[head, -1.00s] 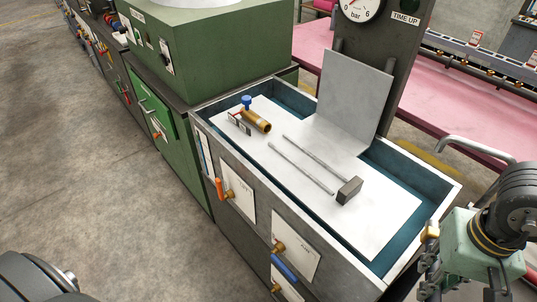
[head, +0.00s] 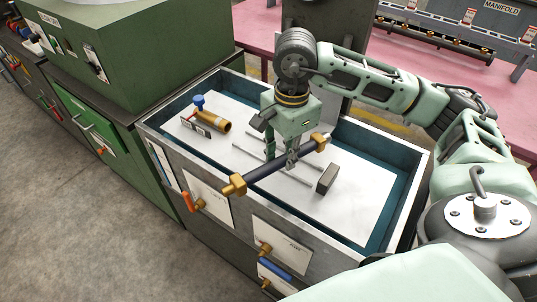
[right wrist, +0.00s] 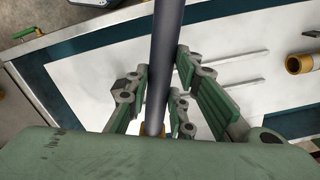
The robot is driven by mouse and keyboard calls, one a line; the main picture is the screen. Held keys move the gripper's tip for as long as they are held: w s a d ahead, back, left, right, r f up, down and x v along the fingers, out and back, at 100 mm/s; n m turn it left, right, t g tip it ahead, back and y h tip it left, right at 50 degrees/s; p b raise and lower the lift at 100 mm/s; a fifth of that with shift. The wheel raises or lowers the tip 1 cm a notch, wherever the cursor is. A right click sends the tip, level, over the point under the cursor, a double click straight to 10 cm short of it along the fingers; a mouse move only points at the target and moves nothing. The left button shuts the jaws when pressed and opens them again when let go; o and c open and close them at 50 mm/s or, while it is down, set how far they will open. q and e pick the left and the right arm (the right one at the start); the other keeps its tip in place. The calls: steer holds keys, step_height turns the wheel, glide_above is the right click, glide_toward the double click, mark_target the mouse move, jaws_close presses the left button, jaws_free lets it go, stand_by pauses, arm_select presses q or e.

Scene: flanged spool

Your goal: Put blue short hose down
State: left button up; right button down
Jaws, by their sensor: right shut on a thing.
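The short hose (head: 277,161), dark blue-black with brass hex fittings at both ends, is held across the open tank (head: 345,247). My right gripper (head: 282,157) is shut around the middle of the hose, which appears to be above the white plate (head: 359,207) in the tank. The right wrist view shows the hose (right wrist: 164,62) running between the green finger pads. Two thin parallel rails (head: 283,174) lie on the plate under the hose, with a dark block (head: 327,179) at one end. My left gripper is out of view.
A brass fitting with a blue knob (head: 211,119) lies at the left of the plate. Valves with orange (head: 188,202) and blue (head: 275,269) handles stick out of the tank front. A green machine (head: 130,50) stands behind left. The plate's right part is clear.

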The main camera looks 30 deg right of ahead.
mark_target(316, 136)
steer(key=d+m, duration=0.3)
steer(key=m, duration=0.1)
steer(key=d+r+m, duration=0.1)
steer(key=d+m, duration=0.2)
steer(key=m, duration=0.2)
steer(key=d+m, duration=0.3)
steer(key=m, duration=0.1)
steer(key=shift+w+d+r+m, duration=0.3)
steer(key=shift+d+r, duration=0.05)
steer(key=shift+r, duration=0.05)
steer(key=shift+w, duration=0.15)
steer(key=w+a+f+p, duration=0.1)
steer(key=w+a+f, duration=0.1)
steer(key=w, duration=0.1)
steer(key=w+a+f+p, duration=0.1)
steer(key=w+a+f, duration=0.1)
steer(key=w, duration=0.1)
steer(key=w+a+f+p, duration=0.2)
steer(key=w, duration=0.1)
steer(key=shift+w+f, duration=0.3)
steer(key=shift+f, duration=0.05)
step_height(316, 136, down, 4)
steer(key=shift+d+f+p, duration=0.1)
steer(key=shift+p, duration=0.75)
steer(key=c, duration=2)
jaws_free()
steer(key=shift+f, duration=0.2)
steer(key=o, duration=0.5)
steer(key=shift+c, duration=0.2)
